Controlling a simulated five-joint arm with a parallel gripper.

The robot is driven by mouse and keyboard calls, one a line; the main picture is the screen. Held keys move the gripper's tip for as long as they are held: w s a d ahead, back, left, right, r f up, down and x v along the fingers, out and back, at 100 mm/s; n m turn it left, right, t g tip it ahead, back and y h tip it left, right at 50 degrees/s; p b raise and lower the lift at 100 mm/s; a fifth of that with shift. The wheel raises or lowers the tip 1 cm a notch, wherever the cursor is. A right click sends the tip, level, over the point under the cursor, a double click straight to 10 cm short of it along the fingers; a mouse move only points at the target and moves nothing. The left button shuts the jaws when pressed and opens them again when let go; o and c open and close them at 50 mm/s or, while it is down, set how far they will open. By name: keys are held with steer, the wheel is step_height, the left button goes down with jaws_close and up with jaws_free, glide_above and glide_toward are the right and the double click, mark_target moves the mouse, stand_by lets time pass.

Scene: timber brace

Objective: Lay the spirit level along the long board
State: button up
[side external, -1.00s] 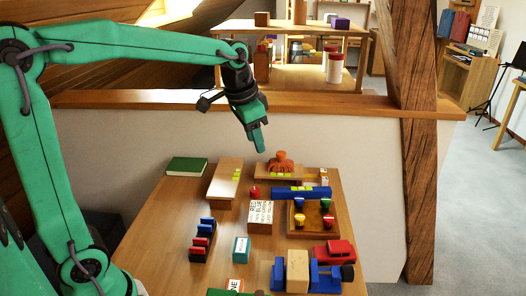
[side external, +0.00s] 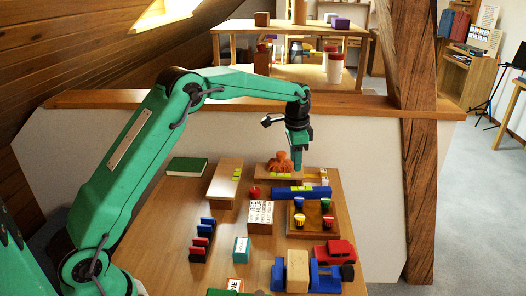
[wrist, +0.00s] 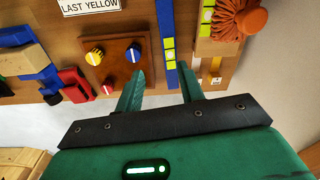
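A long blue bar with yellow-green squares on it, seemingly the spirit level (side external: 292,193), lies on the table behind the brown knob panel. It also shows in the wrist view (wrist: 165,20), its near end between my finger directions. A long pale wooden board (side external: 222,190) with yellow-green marks lies to its left. A shorter brown board (side external: 265,172) with yellow-green squares and an orange ribbed object lies behind the bar. Which board is the long one is not certain. My gripper (side external: 297,166) points down above the table near the brown board. In the wrist view my gripper (wrist: 161,82) is open and empty.
The brown knob panel (side external: 312,222) stands just in front of the bar. A lettered block (side external: 260,218), a red knob (side external: 255,192), a red car (side external: 335,250) and a blue vice-like tool (side external: 325,280) crowd the table. A green book (side external: 188,167) lies at the back left.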

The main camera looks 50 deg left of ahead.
steer(key=m, duration=0.1)
glide_above(297, 189)
steer(key=shift+g, duration=0.3)
step_height(297, 189, down, 6)
steer(key=shift+w+r, duration=0.1)
steer(key=shift+r, duration=0.05)
steer(key=shift+f, duration=3.9)
steer(key=c, duration=0.8)
steer(key=shift+r, duration=0.15)
steer(key=shift+r, duration=0.5)
step_height(297, 189, up, 3)
steer(key=shift+d+r, duration=0.1)
steer(key=s+d+r, duration=0.1)
steer(key=d+r, duration=0.1)
steer(key=d, duration=0.1)
steer(key=s+d+r, duration=0.2)
steer(key=d, duration=0.2)
steer(key=s+d+r, duration=0.2)
steer(key=d, duration=0.1)
steer(key=shift+s+d+r, duration=0.1)
steer(key=shift+d+r, duration=0.05)
steer(key=shift+r, duration=0.15)
